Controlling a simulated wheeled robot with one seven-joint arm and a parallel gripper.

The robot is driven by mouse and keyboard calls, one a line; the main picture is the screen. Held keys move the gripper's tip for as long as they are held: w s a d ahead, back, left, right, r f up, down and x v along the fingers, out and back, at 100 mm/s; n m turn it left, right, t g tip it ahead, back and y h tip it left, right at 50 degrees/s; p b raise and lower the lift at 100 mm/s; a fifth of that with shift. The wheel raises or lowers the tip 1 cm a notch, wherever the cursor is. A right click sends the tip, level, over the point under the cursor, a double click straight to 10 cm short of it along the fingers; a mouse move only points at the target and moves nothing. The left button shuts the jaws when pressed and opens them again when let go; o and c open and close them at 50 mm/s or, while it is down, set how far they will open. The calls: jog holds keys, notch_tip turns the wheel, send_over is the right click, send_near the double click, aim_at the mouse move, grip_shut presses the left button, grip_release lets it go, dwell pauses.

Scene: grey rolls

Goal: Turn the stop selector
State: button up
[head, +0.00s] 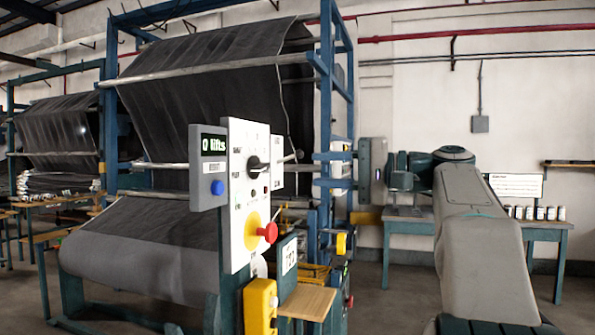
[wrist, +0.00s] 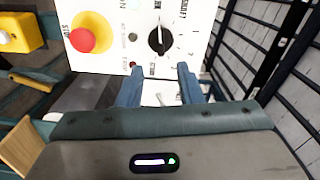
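A white control panel (head: 237,200) carries a black rotary selector knob (head: 256,163) with printed marks around it. In the wrist view the black knob (wrist: 159,39) is face-on, its white pointer line along the picture's vertical. The panel also has a red mushroom button (head: 267,232) on a yellow disc; in the wrist view the red button (wrist: 82,40) is left of the knob, with STOP printed beside it. My gripper (head: 318,170) is to the right of the panel in the head view. In the wrist view my gripper (wrist: 159,72) is open, its fingers apart and empty, below the knob and not around it.
A display reading "0 lifts" (head: 213,144) with a blue button adjoins the panel. A yellow box (head: 260,306) and a wooden shelf (head: 308,302) sit below. Blue frame posts (head: 326,90) and dark fabric rolls stand behind. A table (head: 405,226) stands at right.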

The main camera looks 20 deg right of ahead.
jog(key=shift+v, duration=1.45)
jog(key=s+a+f+m+g+h+p, duration=0.1)
jog(key=a+f+g+h+p, duration=0.3)
jog(key=f, duration=0.6)
jog(key=s+a+f+m+h+b, duration=0.1)
jog(key=s+a+f+h, duration=0.15)
jog(key=a+f, duration=0.6)
jog(key=s+f+n+g+h+p, duration=0.1)
jog(key=s+f+n+g+h, duration=0.1)
jog(key=s+f, duration=0.5)
jog(key=s+d+f+n+g+h+p, duration=0.1)
jog(key=s+f+n+h, duration=0.3)
jog(key=f, duration=1)
jog(key=s+h+p, duration=0.1)
jog(key=s+h, duration=0.1)
jog(key=s, duration=0.2)
jog(key=shift+n+g, duration=0.4)
